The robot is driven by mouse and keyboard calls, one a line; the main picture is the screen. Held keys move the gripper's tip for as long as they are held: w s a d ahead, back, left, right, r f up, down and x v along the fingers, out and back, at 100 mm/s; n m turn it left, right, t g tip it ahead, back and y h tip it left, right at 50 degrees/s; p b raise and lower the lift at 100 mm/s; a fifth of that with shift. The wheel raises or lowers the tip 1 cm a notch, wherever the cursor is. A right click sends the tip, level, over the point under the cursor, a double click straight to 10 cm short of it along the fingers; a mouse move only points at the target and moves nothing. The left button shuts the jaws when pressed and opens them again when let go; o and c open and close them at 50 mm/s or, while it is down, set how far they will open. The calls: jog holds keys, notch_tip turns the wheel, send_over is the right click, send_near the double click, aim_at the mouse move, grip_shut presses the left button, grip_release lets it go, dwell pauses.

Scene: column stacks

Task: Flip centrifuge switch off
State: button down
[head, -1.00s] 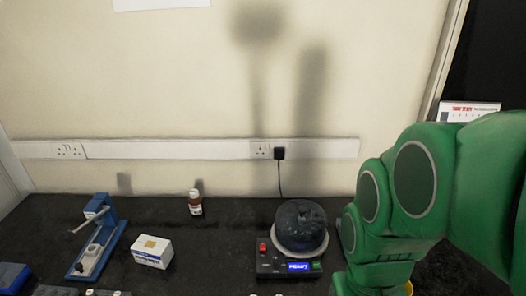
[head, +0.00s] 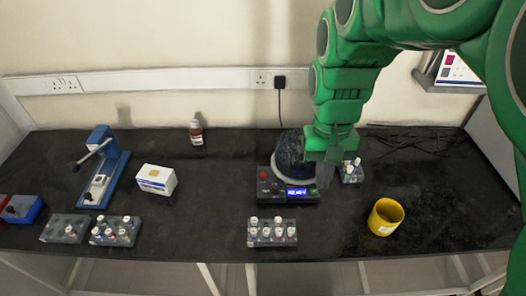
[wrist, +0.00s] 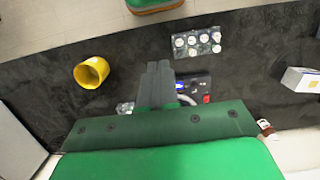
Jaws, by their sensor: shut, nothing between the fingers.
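The centrifuge (head: 289,186) stands on the black bench, with a dark round lid, a lit blue display and a red switch (head: 263,174) at the left of its front panel. In the wrist view my gripper (wrist: 160,66) covers much of the centrifuge (wrist: 195,86); the red switch (wrist: 207,99) shows at its right. In the head view my gripper (head: 324,182) points down at the right side of the centrifuge, in front of part of the lid. Its fingers are together and hold nothing. I cannot tell whether it touches the centrifuge.
A rack of vials (head: 272,232) stands in front of the centrifuge, and a small rack (head: 352,172) to its right. A yellow cup (head: 385,216) is at the right. A white box (head: 156,180), a brown bottle (head: 196,133) and a blue device (head: 104,170) are at the left.

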jog(key=w+a+f, duration=0.1)
jog(key=w+a, duration=0.1)
jog(key=w, duration=0.5)
jog(key=w+a+f, duration=0.2)
jog(key=w+a, duration=0.1)
jog(key=w, duration=0.4)
send_over(263, 175)
jog(key=w, duration=0.4)
notch_tip(263, 175, down, 7)
jog(key=shift+s+f+g, duration=0.2)
jog(key=shift+g, duration=0.1)
jog(key=x, duration=1.4)
